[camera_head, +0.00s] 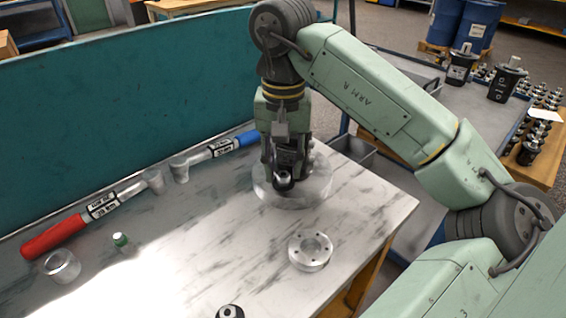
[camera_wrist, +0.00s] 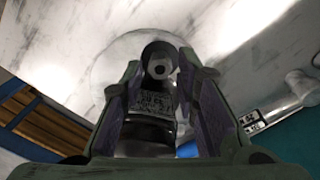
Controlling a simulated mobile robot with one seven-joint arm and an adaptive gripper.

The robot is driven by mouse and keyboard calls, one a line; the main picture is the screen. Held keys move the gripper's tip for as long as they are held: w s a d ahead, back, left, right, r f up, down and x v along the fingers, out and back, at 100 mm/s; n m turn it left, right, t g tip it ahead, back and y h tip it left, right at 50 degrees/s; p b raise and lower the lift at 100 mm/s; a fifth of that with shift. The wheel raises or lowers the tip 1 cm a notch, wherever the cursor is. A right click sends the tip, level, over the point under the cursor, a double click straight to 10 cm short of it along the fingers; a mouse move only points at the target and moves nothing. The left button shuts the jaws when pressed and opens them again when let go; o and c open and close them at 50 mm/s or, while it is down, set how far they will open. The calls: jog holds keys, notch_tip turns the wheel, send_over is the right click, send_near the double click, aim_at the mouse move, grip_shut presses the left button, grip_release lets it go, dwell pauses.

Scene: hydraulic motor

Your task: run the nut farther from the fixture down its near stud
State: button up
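A dark motor body with a printed label (camera_wrist: 155,100) stands between the two fingers of my gripper (camera_wrist: 160,85) in the wrist view. A dark rounded lobe with a pale round spot (camera_wrist: 160,68) shows at its far end; I cannot tell whether the spot is a nut or a stud end. In the head view my gripper (camera_head: 288,165) points down over a wide round metal fixture (camera_head: 300,194), around the dark motor. The fingers lie close along both sides of the motor; contact is unclear. Neither nut nor stud can be made out clearly.
On the marble-patterned table lie a red-handled tool (camera_head: 55,236), a blue-handled tool (camera_head: 235,142), a metal ring (camera_head: 61,266), a green-topped piece (camera_head: 121,241) and a drilled metal disc (camera_head: 310,252). A dark part (camera_head: 230,312) sits at the front edge. A teal panel (camera_head: 130,100) stands behind.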

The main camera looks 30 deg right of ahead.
jog(key=shift+r+p, duration=0.9)
jog(key=shift+r, duration=0.55)
jog(key=shift+o, duration=0.4)
jog(key=o, duration=0.5)
notch_tip(320, 180, up, 6)
jog(key=p, duration=0.5)
